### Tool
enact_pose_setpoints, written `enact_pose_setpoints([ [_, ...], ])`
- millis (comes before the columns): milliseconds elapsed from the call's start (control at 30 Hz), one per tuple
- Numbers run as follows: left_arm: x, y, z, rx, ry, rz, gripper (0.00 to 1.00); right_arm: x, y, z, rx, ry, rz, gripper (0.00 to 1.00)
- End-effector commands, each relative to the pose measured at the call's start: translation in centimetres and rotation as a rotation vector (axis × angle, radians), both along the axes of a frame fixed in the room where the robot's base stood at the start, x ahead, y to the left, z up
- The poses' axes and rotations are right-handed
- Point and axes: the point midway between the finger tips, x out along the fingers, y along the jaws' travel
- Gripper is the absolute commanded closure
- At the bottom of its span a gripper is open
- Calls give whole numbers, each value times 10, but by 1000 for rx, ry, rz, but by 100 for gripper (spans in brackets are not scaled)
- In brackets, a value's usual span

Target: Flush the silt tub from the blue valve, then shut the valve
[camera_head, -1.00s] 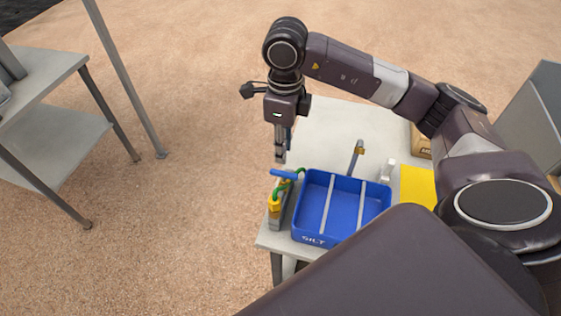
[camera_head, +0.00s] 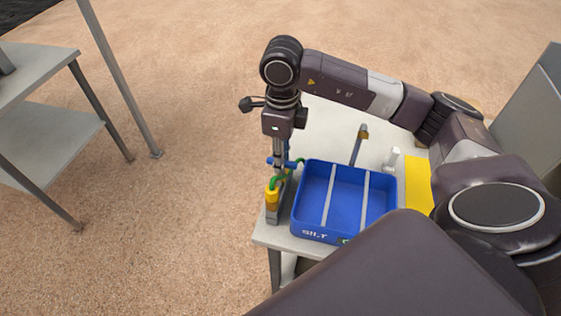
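The blue silt tub (camera_head: 318,237), marked SILT, sits on the front left of the pale table, with two light bars across its top. A narrow stand with valves is along its left side. The blue valve handle (camera_head: 270,161) is at the far end of that stand, partly hidden by my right gripper. My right gripper (camera_head: 279,164) points straight down with its fingertips at the handle. Whether its fingers are closed on the handle is too small to tell. My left gripper is not in view.
A yellow fitting (camera_head: 272,196) with a green hose stands nearer on the valve stand. A post (camera_head: 358,146), a small white item (camera_head: 392,160) and a yellow sheet (camera_head: 418,187) are behind and right of the tub. A grey shelf table (camera_head: 45,135) stands apart at left.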

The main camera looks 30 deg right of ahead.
Motion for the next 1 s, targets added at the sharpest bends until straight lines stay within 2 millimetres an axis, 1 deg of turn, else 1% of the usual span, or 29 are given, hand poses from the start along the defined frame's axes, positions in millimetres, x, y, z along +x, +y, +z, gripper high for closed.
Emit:
enact_pose_setpoints([
  [400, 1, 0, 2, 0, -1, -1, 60, 0, 0, 2, 0, 0, 0, 77],
  [733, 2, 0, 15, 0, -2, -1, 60, 0, 0, 25, 1, 0, 0, 77],
  [1000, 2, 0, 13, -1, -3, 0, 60, 0, 0, 24, 0, 0, -15, 77],
])
